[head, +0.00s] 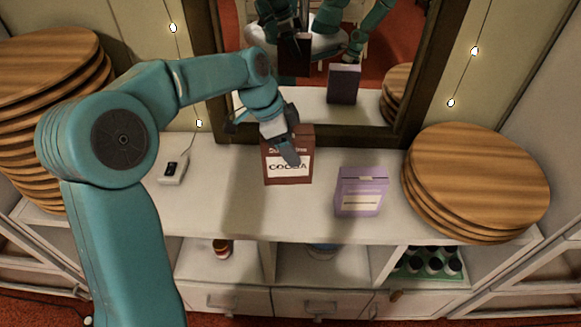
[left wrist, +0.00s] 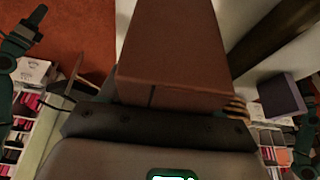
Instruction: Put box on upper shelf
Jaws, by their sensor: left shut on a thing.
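A brown box with a white label reading "COCOA" (head: 287,175) is upright at the middle of the white cabinet top, before the mirror. My left gripper (head: 286,146) reaches over it from above and is shut on it. I cannot tell whether its base touches the surface. In the left wrist view the brown box (left wrist: 172,45) fills the upper middle, against the gripper's dark jaw. A lilac box (head: 360,193) stands to its right on the same top. My right gripper does not show directly; the mirror reflects parts of my arms.
The white cabinet top (head: 235,215) has open compartments and drawers below. Stacks of round wooden boards stand at the left (head: 45,65) and right (head: 478,180). A small white device (head: 173,170) with a cord lies left of the box. The framed mirror (head: 405,95) stands behind.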

